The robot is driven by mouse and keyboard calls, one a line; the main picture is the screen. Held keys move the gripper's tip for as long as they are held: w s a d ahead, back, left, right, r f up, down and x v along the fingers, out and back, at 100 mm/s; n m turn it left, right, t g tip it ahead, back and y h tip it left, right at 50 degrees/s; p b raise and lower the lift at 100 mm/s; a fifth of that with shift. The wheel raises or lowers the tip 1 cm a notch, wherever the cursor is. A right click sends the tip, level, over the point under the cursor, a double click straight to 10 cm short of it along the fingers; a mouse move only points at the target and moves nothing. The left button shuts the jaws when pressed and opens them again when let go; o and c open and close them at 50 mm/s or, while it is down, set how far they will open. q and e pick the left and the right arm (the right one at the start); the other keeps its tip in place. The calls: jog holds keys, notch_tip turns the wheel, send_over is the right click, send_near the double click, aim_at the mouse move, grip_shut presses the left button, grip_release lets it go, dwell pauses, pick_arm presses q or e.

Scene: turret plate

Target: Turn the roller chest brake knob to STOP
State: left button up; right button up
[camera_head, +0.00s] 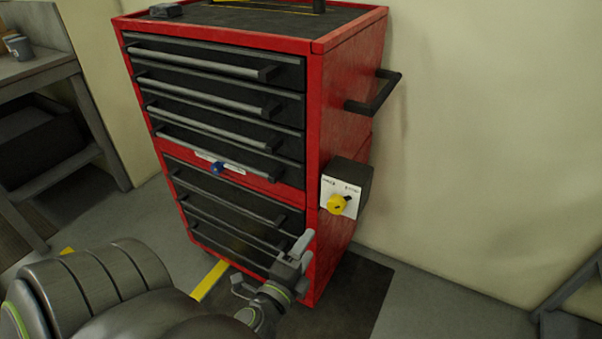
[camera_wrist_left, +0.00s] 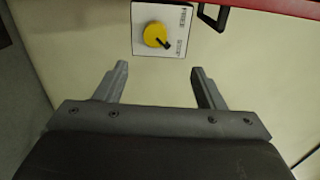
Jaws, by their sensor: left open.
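The red roller chest (camera_head: 317,115) stands against the wall. Its brake knob (camera_head: 337,204) is a yellow dial with a dark pointer on a white plate (camera_head: 353,190), on a dark box at the chest's right side. In the left wrist view the knob (camera_wrist_left: 156,35) is beyond the fingers, near the top, with its pointer toward the lower right. My right gripper is not seen.
A black side handle (camera_head: 374,95) sticks out above the knob. A blue knob (camera_head: 217,168) sits on the chest's front between drawers. A grey bench (camera_head: 40,66) stands at the left. The wall side right of the chest is free, over a dark mat (camera_head: 352,300).

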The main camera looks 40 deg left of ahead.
pick_arm(q)
jog(key=v, duration=0.2)
jog(key=shift+s+d, duration=0.1)
jog(key=shift+s, duration=0.25)
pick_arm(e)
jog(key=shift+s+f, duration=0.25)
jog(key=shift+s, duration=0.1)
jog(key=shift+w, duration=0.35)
pick_arm(q)
jog(key=s+f+n+g+h+p, duration=0.1)
jog(key=s+f+n+g+p, duration=0.2)
jog(key=f, duration=1.1)
jog(key=s+f+n+g+h+p, duration=0.1)
jog(key=s+f+n+g, duration=0.3)
jog(key=f, duration=1.1)
jog(key=s+f+n+g+p, duration=0.1)
jog(key=s+f+n+g, duration=0.3)
jog(key=s, duration=0.6)
jog(key=s+a+f+n+g+h+p, duration=0.1)
jog(key=s+f+n+g+p, duration=0.1)
jog(key=s+f+n+g, duration=0.3)
jog(key=s+f, duration=0.4)
jog(key=s, duration=0.2)
jog(key=shift+a+f, duration=0.15)
jog(key=shift+a, duration=0.15)
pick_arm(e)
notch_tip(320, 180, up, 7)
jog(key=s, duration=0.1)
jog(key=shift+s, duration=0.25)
